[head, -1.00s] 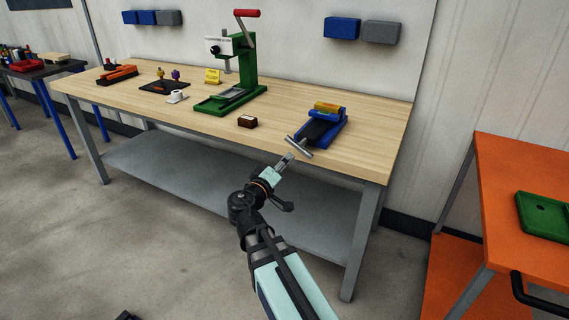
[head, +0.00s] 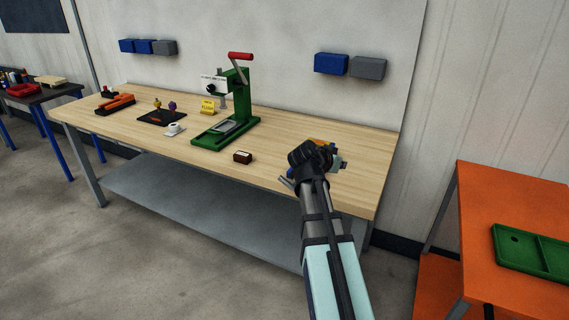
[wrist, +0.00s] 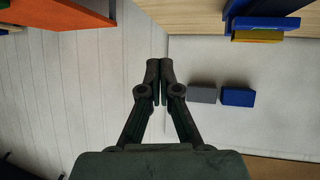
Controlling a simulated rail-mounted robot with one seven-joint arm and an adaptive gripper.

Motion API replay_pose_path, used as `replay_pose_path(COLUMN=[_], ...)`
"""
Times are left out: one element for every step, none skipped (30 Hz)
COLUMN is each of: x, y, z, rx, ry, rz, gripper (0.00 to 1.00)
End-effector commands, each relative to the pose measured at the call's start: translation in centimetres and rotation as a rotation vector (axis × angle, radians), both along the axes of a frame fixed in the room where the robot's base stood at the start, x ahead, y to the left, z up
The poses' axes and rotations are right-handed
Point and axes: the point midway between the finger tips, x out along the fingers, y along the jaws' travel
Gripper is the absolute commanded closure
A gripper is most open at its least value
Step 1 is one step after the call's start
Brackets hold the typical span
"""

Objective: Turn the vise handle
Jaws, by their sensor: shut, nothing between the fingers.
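The blue vise with a yellow top block (head: 318,141) is on the right front part of the wooden workbench. My wrist and arm hide most of it in the head view. One end of its grey handle bar (head: 287,182) shows left of my arm, over the bench's front edge. In the wrist view, part of the vise (wrist: 265,23) is at the top right, away from my fingers. My gripper (wrist: 160,68) is shut and empty, its fingers seen against the wall. Its fingertips are hidden in the head view, and no contact with the handle shows.
A green press (head: 232,125) with a red lever stands mid-bench, with a small brown block (head: 242,157) in front. Blue and grey bins (head: 331,64) hang on the wall. An orange table (head: 480,225) with a green tray (head: 535,252) stands right. Bench surface between press and vise is mostly clear.

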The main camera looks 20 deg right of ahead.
Motion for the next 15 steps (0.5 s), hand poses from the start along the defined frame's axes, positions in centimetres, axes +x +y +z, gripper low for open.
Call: replay_pose_path(x=[0.3,0.3,0.5,0.6,0.8,1.1,1.4,1.7,2.2,2.6,3.0,3.6,4.0,4.3,4.6], y=[-1.0,-1.2,-1.2,-1.2,-1.0,-0.6,-0.2,0.3,1.1,1.9,2.8,4.2,5.3,6.4,7.7], z=[1.7,1.9,2.2,2.4,2.6,2.9,3.2,3.5,3.8,4.1,4.3,4.4,4.5,4.5,4.5], rx=[0.119,0.197,0.300,0.379,0.458,0.565,0.646,0.728,0.837,0.919,0.999,1.105,1.181,1.251,1.332], ry=[-0.085,-0.138,-0.207,-0.258,-0.305,-0.366,-0.409,-0.448,-0.496,-0.528,-0.554,-0.579,-0.592,-0.599,-0.605], rz=[-0.062,-0.102,-0.152,-0.194,-0.233,-0.290,-0.331,-0.375,-0.435,-0.480,-0.527,-0.588,-0.636,-0.684,-0.748], gripper=[1.00,1.00,1.00,1.00,1.00,1.00,1.00,1.00,1.00,1.00,1.00,1.00,1.00,1.00,1.00])
